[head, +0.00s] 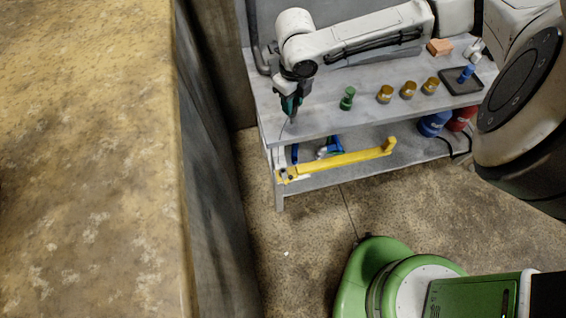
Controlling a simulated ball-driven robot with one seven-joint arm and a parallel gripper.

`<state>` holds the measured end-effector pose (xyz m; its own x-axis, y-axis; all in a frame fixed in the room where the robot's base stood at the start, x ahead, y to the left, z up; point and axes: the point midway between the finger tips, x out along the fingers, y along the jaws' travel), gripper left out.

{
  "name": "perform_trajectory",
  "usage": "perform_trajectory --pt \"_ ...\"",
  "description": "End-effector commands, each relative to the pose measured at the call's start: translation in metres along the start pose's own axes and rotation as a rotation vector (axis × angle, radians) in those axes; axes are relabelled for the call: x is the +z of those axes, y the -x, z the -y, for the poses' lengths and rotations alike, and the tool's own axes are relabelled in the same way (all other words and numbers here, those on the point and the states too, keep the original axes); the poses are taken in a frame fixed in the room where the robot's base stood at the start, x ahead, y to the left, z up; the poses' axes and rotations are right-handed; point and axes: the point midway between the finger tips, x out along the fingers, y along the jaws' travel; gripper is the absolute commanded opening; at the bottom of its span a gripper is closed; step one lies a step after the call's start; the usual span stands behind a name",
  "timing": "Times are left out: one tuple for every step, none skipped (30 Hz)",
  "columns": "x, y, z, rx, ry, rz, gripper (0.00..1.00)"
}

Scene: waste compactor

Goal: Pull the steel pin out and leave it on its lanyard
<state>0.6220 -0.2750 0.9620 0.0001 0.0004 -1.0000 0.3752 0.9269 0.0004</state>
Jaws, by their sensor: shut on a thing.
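My gripper (291,115) points down at the left end of the grey workbench (330,118). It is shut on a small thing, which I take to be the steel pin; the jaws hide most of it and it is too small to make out. A thin dark line, perhaps the lanyard, curves down to the left just below the fingertips. I cannot tell whether the pin is still seated in a hole or free. A yellow bar (345,160) with a bracket at its left end lies below the bench top.
On the bench stand a green piece (347,98), several amber jars (408,90), an orange block (439,47) and a dark tray (462,82) with a blue item. Blue (433,124) and red containers sit below. A wall (205,160) rises at left; the floor in front is open.

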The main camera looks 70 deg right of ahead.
Motion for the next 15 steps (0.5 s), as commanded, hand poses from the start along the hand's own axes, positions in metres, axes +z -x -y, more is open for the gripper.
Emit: perform_trajectory --pt "0.001 0.000 0.002 -0.001 0.000 0.000 0.01" --pt "0.002 0.000 0.003 -0.001 0.000 0.000 0.01" --pt "0.003 0.000 0.004 -0.001 -0.001 0.000 0.01" --pt "0.003 0.000 0.005 -0.001 -0.001 0.000 0.01" --pt "0.004 0.000 0.006 -0.001 -0.001 0.000 0.01" --pt "0.004 0.000 0.007 -0.002 -0.001 0.000 0.01" --pt "0.005 0.000 0.008 -0.002 -0.001 0.000 0.01" --pt "0.006 0.000 0.009 -0.002 -0.001 0.000 0.01" --pt "0.006 0.000 0.010 -0.002 0.000 0.000 0.01" --pt "0.007 0.000 0.011 -0.002 0.000 0.000 0.01" --pt "0.007 0.000 0.012 -0.002 0.000 0.000 0.01" --pt "0.008 0.000 0.013 -0.002 0.000 0.000 0.01" --pt "0.009 0.000 0.014 -0.002 0.000 0.000 0.01" --pt "0.009 0.000 0.015 -0.001 0.000 -0.001 0.01" --pt "0.010 0.000 0.016 -0.001 -0.001 -0.001 0.01"
